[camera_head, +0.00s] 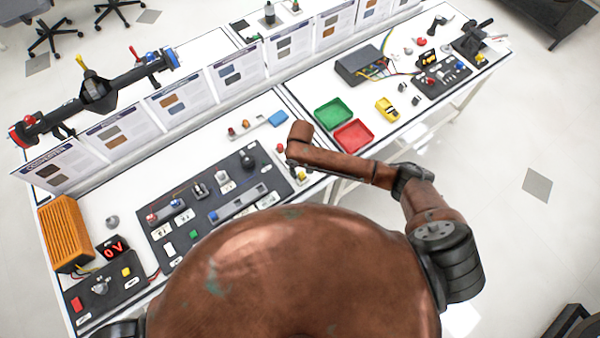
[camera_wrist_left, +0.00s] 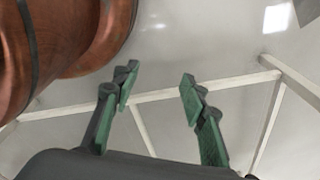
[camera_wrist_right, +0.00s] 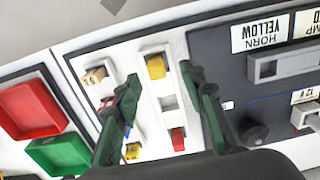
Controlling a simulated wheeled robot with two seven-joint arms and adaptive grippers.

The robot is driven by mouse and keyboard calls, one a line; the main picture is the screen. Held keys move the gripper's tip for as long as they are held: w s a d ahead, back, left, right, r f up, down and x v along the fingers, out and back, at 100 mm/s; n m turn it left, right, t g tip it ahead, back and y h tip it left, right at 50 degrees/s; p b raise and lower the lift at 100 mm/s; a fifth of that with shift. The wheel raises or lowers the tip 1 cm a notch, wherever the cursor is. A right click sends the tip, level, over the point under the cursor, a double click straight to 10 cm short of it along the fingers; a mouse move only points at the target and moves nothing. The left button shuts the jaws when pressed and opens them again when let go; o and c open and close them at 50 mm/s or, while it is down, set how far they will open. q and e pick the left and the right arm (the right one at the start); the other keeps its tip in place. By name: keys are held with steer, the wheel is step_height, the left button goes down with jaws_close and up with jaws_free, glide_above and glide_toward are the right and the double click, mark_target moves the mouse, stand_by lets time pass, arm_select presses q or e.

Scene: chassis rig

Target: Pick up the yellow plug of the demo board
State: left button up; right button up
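The yellow plug (camera_wrist_right: 157,67) sits at one end of a narrow white board (camera_wrist_right: 168,102), with a red plug (camera_wrist_right: 178,139) at its other end. In the head view the yellow plug (camera_head: 301,175) is near the table's front edge, beside my right arm's end. My right gripper (camera_wrist_right: 160,75) is open over the board. In the right wrist view the yellow plug appears between its fingertips, untouched as far as I can tell; their height above it is unclear. In the head view this gripper is mostly hidden under the arm. My left gripper (camera_wrist_left: 157,76) is open and empty over the floor.
A red tray (camera_head: 353,136) and a green tray (camera_head: 334,113) lie beside the board. A dark panel (camera_wrist_right: 215,45) with labelled parts adjoins its other side. A second yellow piece (camera_wrist_right: 132,152) lies close to the right gripper's left finger. Upright info cards (camera_head: 240,75) line the table.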

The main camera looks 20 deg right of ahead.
mark_target(302, 173)
steer(key=shift+s+d+f, duration=0.2)
steer(key=shift+f, duration=0.35)
steer(key=shift+s+d+f, duration=0.15)
steer(key=shift+f, duration=0.35)
steer(key=f, duration=0.1)
steer(key=w+f, duration=0.1)
steer(key=f, duration=0.1)
steer(key=shift+w, duration=0.3)
steer(key=shift+s+a+r, duration=0.1)
steer(key=shift+s+r, duration=0.15)
steer(key=shift+s, duration=0.15)
steer(key=shift+c, duration=0.5)
steer(key=shift+w+f, duration=0.1)
steer(key=shift+c, duration=1)
steer(key=shift+w, duration=0.1)
steer(key=shift+c, duration=0.7)
steer(key=c, duration=0.3)
arm_select(q)
steer(key=shift+w+d+r, duration=0.1)
steer(key=shift+w+r, duration=0.1)
steer(key=shift+w, duration=0.1)
arm_select(e)
jaws_close()
